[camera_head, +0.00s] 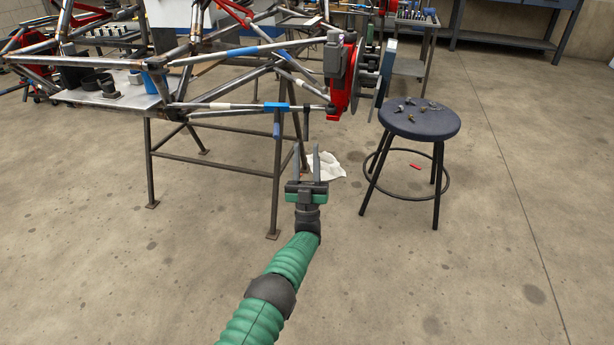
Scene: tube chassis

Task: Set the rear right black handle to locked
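The tube chassis (215,106) rests on a metal stand. A small dark upright handle (306,122) hangs from its lower tube at the right end. I cannot tell whether this is the rear right black handle or whether it is locked. A blue clamp-like piece (277,106) with a blue grip sits just left of it. My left gripper (306,162) is open and empty, fingers pointing away from me. In the picture it is below the dark handle; the gap in depth is unclear. My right gripper is out of view.
A round dark stool (420,119) with several small metal parts stands at right. A red hub (345,75) with a disc juts from the chassis. A white cloth (326,167) and a red object (415,167) lie on the floor. The front floor is clear.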

